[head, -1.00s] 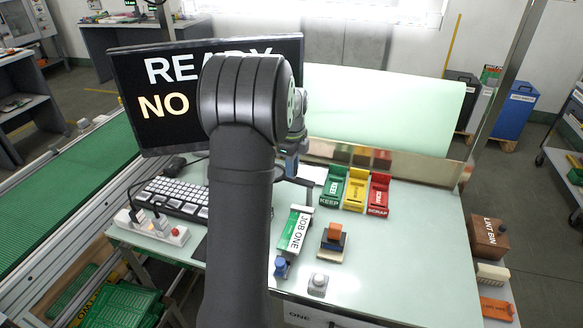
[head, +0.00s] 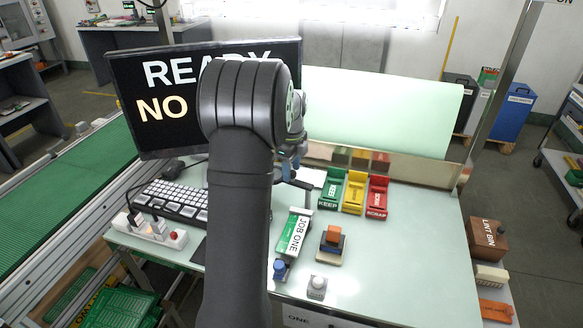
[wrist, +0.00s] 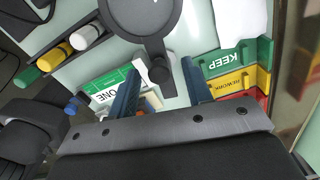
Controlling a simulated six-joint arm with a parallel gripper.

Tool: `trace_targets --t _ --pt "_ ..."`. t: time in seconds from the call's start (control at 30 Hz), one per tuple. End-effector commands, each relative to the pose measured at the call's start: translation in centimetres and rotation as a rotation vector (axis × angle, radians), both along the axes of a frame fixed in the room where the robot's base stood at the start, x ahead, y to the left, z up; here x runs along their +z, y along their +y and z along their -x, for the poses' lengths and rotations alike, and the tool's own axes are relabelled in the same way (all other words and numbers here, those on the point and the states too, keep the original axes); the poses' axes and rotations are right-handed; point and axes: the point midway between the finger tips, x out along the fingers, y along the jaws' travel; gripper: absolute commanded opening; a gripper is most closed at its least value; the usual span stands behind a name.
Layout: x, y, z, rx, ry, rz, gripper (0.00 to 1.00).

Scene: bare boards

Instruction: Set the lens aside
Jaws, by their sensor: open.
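A dark round lens head (wrist: 140,14) with a short knobbed stub (wrist: 160,72) shows at the top middle of the wrist view. In the head view my arm hides most of it; only a dark piece shows beside the gripper. My gripper (wrist: 160,64) is open, its two blue fingers apart on either side of the knob in the picture. I cannot tell whether either finger touches it. In the head view my gripper (head: 290,168) is low over the bench, left of the green KEEP tray, partly hidden by my arm.
Green KEEP (head: 332,188), yellow (head: 354,192) and red SCRAP (head: 377,197) trays stand to the right. A JOB ONE box (head: 294,233) and stacked blocks (head: 332,240) lie nearer. A keyboard (head: 172,200) and monitor (head: 150,95) are left. The bench's right front is clear.

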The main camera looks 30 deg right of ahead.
Motion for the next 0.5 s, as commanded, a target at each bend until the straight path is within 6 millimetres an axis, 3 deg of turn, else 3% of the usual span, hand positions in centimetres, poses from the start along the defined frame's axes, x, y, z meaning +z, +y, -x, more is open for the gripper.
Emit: trace_targets --t 0.23,0.5 --pt "1.8 0.0 0.0 0.000 -0.002 0.001 0.45" --pt "7.5 0.0 0.0 0.000 -0.003 0.003 0.45"
